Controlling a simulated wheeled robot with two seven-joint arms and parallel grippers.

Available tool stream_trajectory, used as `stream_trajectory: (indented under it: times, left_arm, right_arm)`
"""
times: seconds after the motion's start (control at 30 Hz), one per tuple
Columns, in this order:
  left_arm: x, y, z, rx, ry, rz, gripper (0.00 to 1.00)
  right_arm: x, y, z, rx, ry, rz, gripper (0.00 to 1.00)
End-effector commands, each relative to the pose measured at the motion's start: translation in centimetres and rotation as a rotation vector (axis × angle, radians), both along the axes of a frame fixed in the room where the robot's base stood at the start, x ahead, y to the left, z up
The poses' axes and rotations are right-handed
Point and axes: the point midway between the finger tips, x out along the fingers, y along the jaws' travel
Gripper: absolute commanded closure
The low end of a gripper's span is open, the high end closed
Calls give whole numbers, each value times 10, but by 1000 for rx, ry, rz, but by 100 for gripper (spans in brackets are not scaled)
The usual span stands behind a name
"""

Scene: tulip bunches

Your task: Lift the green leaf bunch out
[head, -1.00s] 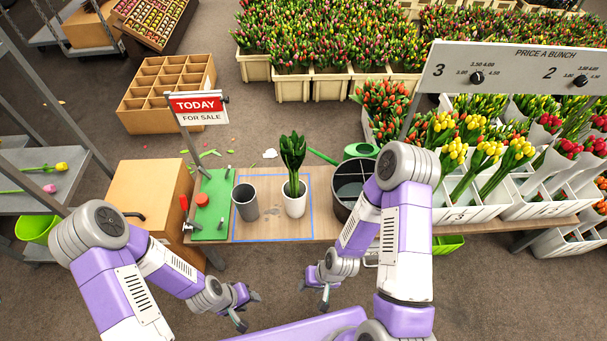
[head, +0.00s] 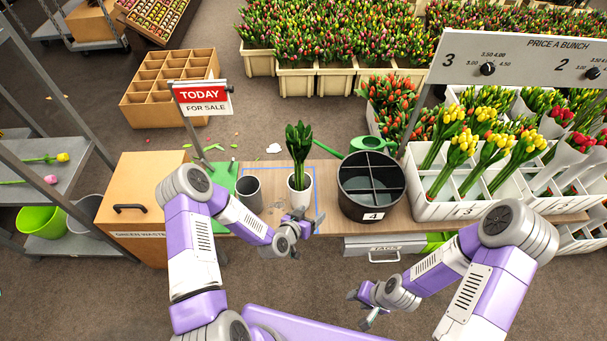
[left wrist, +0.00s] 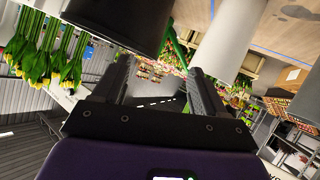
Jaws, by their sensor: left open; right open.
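The green leaf bunch (head: 299,148) stands upright in a white pot (head: 300,194) on the wooden counter. My left gripper (head: 302,222) is open, just in front of and below the white pot, and appears apart from it. In the left wrist view, the open fingers (left wrist: 155,88) have nothing between them; a pale pot (left wrist: 228,40) is beyond them at the right and a dark container (left wrist: 120,22) at the upper left. My right gripper (head: 360,308) is open and empty, low in front of the counter.
A grey cup (head: 249,190) stands left of the white pot. A black divided bucket (head: 371,205) marked 4 stands to its right, with a green watering can (head: 368,145) behind. The sign (head: 202,97) and the tulip crates (head: 450,210) flank the counter.

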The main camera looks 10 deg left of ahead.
Motion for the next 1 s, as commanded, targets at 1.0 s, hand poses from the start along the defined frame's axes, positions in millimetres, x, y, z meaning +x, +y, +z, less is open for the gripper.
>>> stream_trajectory:
  times: [1.0]
  left_arm:
    - [146,74,50,183,-527,254,28]
  right_arm:
    - [0,0,-42,0,0,-1,57]
